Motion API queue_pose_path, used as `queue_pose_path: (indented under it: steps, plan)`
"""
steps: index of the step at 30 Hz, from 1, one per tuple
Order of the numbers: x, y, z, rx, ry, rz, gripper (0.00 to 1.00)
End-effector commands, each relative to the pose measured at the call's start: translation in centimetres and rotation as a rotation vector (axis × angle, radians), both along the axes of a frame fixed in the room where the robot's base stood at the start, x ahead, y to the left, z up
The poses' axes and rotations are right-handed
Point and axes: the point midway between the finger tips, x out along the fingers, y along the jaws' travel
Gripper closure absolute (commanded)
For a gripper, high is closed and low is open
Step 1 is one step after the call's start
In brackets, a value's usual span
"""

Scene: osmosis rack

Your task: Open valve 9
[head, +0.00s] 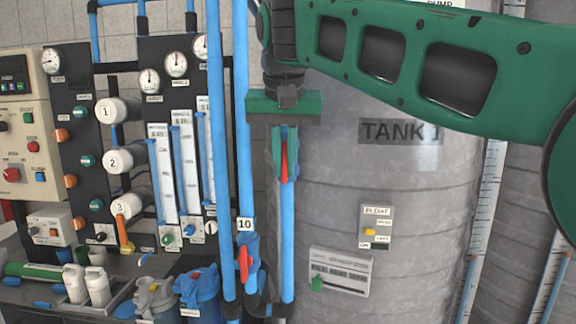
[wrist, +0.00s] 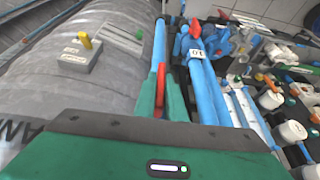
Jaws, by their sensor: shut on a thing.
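A red valve handle (head: 284,160) sits on the blue vertical pipe (head: 288,235) in front of the grey tank. It points up and down, roughly in line with that pipe. My green gripper (head: 285,172) reaches it from above and is shut on it. In the wrist view the red handle (wrist: 160,92) stands between the two green fingers (wrist: 162,98). No number shows on this valve; its body is mostly hidden by my gripper, so I cannot read it as valve 9.
A valve labelled 10 (head: 245,224) with its own red handle (head: 244,263) is close by at lower left. Another blue pipe (head: 243,120) runs just left of my gripper. Gauges and a control panel are at left.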

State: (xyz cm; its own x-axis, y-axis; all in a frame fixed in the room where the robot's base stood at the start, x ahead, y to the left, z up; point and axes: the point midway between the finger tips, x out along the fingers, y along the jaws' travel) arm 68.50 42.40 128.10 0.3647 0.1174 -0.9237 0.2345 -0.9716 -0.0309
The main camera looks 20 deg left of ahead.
Motion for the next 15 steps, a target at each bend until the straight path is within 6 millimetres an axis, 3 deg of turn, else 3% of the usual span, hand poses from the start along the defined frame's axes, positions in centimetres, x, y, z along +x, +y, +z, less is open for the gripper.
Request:
queue_pose_path:
  steps: [15]
  plan:
    - [0.15, -0.16, -0.4, -0.058, -0.007, -0.004, 1.0]
